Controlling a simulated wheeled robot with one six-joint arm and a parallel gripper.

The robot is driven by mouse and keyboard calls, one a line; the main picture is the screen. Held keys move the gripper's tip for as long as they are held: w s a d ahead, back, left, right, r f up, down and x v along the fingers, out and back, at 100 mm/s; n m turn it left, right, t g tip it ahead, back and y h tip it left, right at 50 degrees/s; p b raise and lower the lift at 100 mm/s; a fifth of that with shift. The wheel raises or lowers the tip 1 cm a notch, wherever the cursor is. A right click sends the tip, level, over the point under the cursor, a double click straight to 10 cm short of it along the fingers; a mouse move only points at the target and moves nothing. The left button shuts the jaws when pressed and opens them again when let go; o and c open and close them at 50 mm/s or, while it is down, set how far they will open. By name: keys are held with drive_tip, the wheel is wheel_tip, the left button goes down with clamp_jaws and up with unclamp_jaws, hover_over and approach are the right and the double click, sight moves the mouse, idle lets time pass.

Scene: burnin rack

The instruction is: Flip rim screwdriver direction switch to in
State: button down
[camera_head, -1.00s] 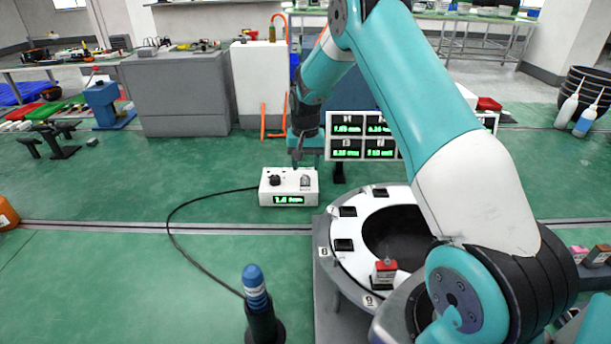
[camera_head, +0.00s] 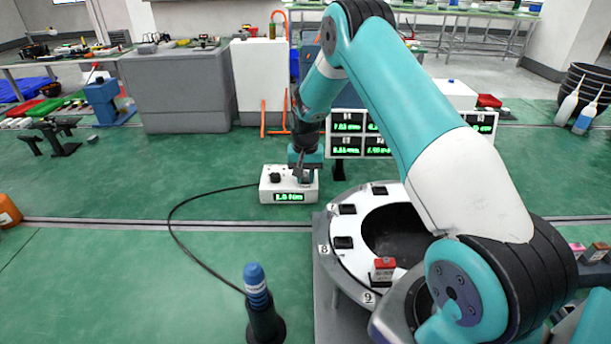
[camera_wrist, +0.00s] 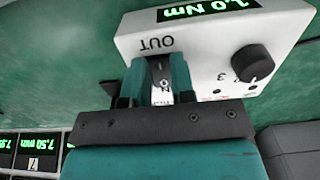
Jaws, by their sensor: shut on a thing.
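The white screwdriver control box (camera_head: 268,191) stands on the green floor area left of the rack ring, with a green readout that reads 1.0 Nm in the wrist view. The box fills the upper right of the wrist view (camera_wrist: 210,45). Its direction switch (camera_wrist: 160,86) is beside the printed word OUT, between my teal fingers and partly hidden by them. My gripper (camera_wrist: 158,68) is shut on the switch, and in the head view my gripper (camera_head: 303,174) is at the box's right top side. A black dial knob (camera_wrist: 252,65) is beside it.
A blue-topped screwdriver (camera_head: 256,290) stands upright in front, joined by a black cable (camera_head: 172,225) to the box. A white ring rack (camera_head: 340,258) with black sockets and a red-topped block (camera_head: 384,267) is to the right. Green-lit display panels (camera_head: 346,140) stand behind the box.

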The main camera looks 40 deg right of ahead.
drive_tip(key=shift+w+d+g+y, duration=0.15)
drive_tip(key=shift+w+g+y, duration=0.1)
drive_tip(key=shift+g+y, duration=0.45)
drive_tip(key=shift+r+g, duration=0.15)
drive_tip(key=shift+g, duration=0.35)
drive_tip(key=c, duration=1)
unclamp_jaws()
drive_tip(key=shift+o, duration=0.2)
drive_tip(key=shift+r, duration=0.1)
drive_tip(key=p+v, duration=0.2)
drive_tip(key=v, duration=1.5)
drive_tip(key=shift+d, duration=0.35)
drive_tip(key=shift+r, duration=0.1)
